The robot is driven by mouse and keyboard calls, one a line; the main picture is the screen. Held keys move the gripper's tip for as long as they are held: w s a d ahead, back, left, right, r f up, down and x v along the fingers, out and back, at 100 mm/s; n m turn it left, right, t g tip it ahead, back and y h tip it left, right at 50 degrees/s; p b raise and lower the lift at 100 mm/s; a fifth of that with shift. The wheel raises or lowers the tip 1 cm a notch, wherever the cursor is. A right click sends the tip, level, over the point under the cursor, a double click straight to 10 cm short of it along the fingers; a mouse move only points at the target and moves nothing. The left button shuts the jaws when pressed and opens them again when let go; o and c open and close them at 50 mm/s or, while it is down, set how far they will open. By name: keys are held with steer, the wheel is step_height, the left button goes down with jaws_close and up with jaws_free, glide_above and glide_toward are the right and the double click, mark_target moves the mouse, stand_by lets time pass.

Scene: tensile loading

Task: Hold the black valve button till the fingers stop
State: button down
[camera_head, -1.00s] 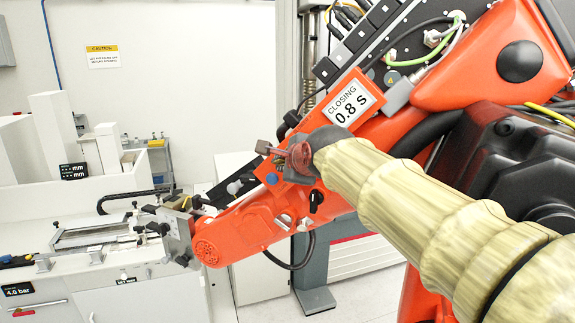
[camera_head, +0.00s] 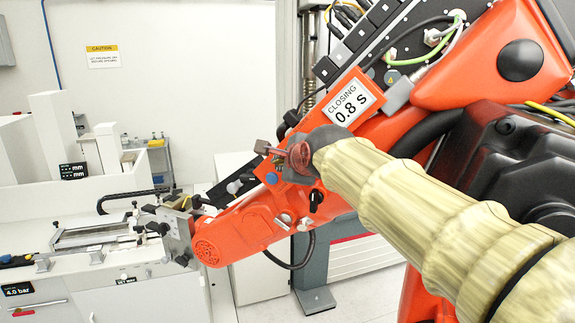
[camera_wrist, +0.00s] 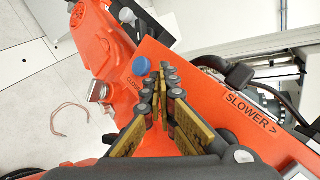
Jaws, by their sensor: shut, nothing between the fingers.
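My gripper (camera_wrist: 165,76) is shut, its fingertips together against or just above the orange panel (camera_wrist: 200,85). In the head view my gripper (camera_head: 264,150) is over the side of the orange arm, left of the white display (camera_head: 348,104) reading "CLOSING 0.8 S". A blue button (camera_wrist: 141,66) shows just left of the fingertips, beside a partly covered label that seems to read "CLOSE"; the blue button (camera_head: 271,178) also shows in the head view. No black button shows clearly at the fingertips; the fingers cover that spot. Contact there cannot be told.
A black knob (camera_head: 316,198) sits lower on the orange arm. A "SLOWER" label (camera_wrist: 250,112) is right of the fingers. A grey fixture (camera_head: 176,232) stands at the arm's lower end. A white bench (camera_head: 110,262) holds a display reading 4.0 bar.

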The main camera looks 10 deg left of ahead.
steer(key=shift+s+a, duration=0.1)
steer(key=shift+s, duration=0.65)
steer(key=s+b, duration=0.2)
steer(key=s, duration=0.1)
steer(key=s+b, duration=0.1)
steer(key=s, duration=0.1)
steer(key=shift+a+b, duration=0.35)
steer(key=shift+a, duration=0.05)
